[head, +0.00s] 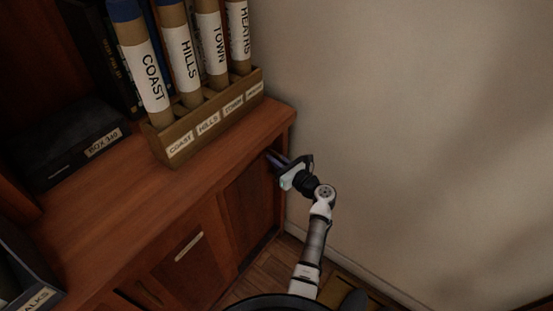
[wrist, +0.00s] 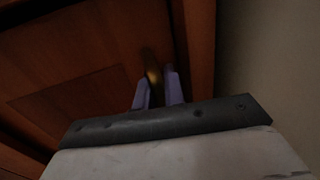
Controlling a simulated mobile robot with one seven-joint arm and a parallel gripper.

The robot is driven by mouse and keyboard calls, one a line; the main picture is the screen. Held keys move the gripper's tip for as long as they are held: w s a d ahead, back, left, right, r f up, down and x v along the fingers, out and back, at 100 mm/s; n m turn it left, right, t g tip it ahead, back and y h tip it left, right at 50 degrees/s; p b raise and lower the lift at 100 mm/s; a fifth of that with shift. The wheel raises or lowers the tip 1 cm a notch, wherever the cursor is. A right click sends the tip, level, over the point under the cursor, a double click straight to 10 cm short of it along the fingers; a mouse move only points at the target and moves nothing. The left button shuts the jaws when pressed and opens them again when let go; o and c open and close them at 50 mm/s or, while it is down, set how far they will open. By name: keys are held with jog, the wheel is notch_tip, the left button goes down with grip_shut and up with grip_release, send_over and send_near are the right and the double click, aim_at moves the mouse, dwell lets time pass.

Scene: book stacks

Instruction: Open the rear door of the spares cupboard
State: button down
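The spares cupboard (head: 130,210) is a reddish-brown wooden unit with panelled doors below its top. Its far door (head: 250,205) lies near the wall end, under the top's edge; in the wrist view this door (wrist: 85,75) fills the left and middle. A brass handle (wrist: 153,65) stands upright near the door's right edge. My gripper (head: 275,158) is at the upper far part of this door. In the wrist view its two purple fingers (wrist: 159,85) are close together on either side of the handle, apparently clamped on it. The door looks closed; its exact gap is too dark to judge.
A nearer door has a pale bar handle (head: 188,247). On top stand a wooden rack (head: 185,143) of labelled tubes and a black box (head: 70,150). A plain wall (head: 400,130) rises close to the right of my arm. Some wooden floor (head: 262,270) shows below.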

aim_at(223, 196)
jog(key=shift+s+a+r+p, duration=0.1)
jog(key=shift+s+a+p, duration=0.2)
jog(key=shift+s+p, duration=0.1)
jog(key=s+a+p, duration=0.2)
jog(key=s+a, duration=0.2)
jog(key=s, duration=0.1)
jog(key=s+a+p, duration=0.3)
jog(key=s+a, duration=0.1)
jog(key=s, duration=0.2)
jog(key=s+a+p, duration=0.3)
jog(key=s+a, duration=0.1)
jog(key=s, duration=0.1)
jog(key=shift+s, duration=0.3)
jog(key=c, duration=1.8)
grip_release()
jog(key=shift+o, duration=0.2)
jog(key=shift+s+d, duration=0.1)
jog(key=shift+s, duration=0.05)
